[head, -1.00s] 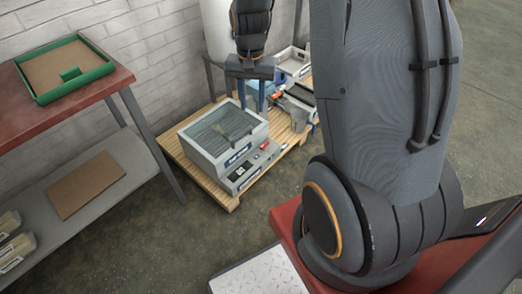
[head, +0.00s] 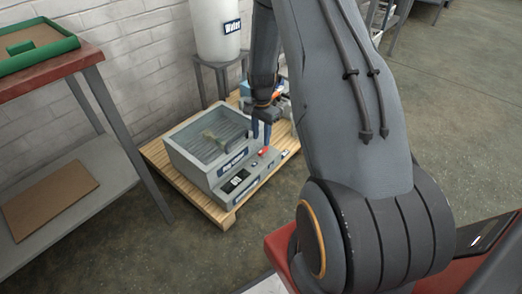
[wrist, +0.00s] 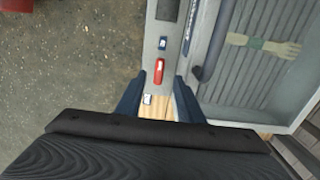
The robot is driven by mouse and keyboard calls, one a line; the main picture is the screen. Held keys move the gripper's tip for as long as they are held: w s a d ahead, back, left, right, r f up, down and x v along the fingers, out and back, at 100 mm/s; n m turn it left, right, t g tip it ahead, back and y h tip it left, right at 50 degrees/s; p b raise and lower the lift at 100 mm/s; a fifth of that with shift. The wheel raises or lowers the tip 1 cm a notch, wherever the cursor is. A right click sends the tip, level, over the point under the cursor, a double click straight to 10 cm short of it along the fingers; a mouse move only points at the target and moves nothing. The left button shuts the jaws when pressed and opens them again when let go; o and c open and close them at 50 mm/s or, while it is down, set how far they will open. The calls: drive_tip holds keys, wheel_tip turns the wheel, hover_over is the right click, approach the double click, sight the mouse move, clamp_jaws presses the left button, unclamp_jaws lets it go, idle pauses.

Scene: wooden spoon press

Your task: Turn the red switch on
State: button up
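The red switch (head: 263,151) is on the front ledge of the grey machine (head: 192,160), at its right part. In the wrist view the red switch (wrist: 160,73) is a long red rocker on a light grey strip, just ahead of the fingertips. My gripper (head: 261,133) is just above the switch, pointing down. In the wrist view my gripper (wrist: 160,90) has its two blue fingers spread apart with nothing between them. The switch lies in line with the gap; I cannot tell whether a finger touches it.
The machine has a clear-topped bin with a wooden piece inside and a dark panel (head: 236,182) on its front. It stands on a wooden pallet (head: 160,157). A water tank (head: 212,40) stands behind. A shelf table (head: 60,65) is at left; the floor in front is clear.

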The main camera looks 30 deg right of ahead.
sight(261, 151)
wheel_tip(261, 151, down, 7)
drive_tip(key=shift+r+b, duration=0.1)
drive_tip(key=shift+b, duration=1.1)
clamp_jaws()
